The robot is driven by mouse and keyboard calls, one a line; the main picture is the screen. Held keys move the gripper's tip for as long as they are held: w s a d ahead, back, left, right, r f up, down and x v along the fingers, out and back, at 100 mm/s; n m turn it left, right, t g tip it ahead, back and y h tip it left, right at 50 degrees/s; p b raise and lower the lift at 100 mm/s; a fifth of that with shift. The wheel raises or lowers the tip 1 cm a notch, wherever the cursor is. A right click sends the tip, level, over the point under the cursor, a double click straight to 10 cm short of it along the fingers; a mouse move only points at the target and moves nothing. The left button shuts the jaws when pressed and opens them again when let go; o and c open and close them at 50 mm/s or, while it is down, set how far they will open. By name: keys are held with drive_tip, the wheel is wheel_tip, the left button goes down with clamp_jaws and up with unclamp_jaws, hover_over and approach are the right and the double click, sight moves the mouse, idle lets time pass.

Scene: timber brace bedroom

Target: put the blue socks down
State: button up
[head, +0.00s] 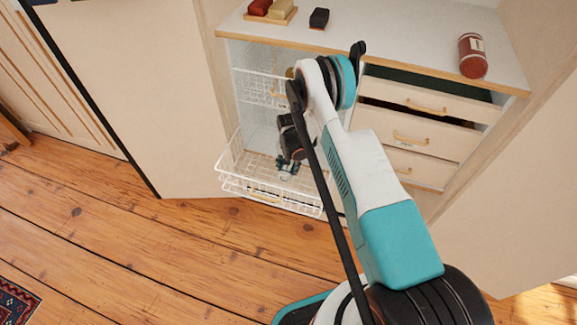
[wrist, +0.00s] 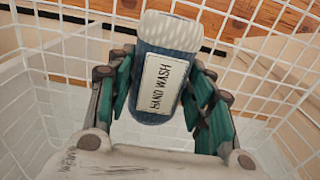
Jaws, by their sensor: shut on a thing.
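In the head view my gripper (head: 287,168) points down inside the pulled-out lower white wire basket (head: 232,182). The wire walls (wrist: 60,45) surround it in the wrist view. I cannot make out the socks in the head view, nor tell whether they touch the basket floor.
An upper wire basket (head: 250,88) sits above the lower one. Drawers (head: 408,132) stand to the right, the top one partly open. The counter (head: 400,53) holds a red-brown bottle (head: 472,56), a dark block (head: 319,18) and a tray (head: 270,17) of bars.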

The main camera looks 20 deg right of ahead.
drive_tip(key=shift+f, duration=0.1)
drive_tip(key=o, duration=1.1)
drive_tip(key=shift+c, duration=0.2)
wheel_tip(320, 180, up, 12)
drive_tip(key=p, duration=0.4)
drive_tip(key=shift+s, duration=0.1)
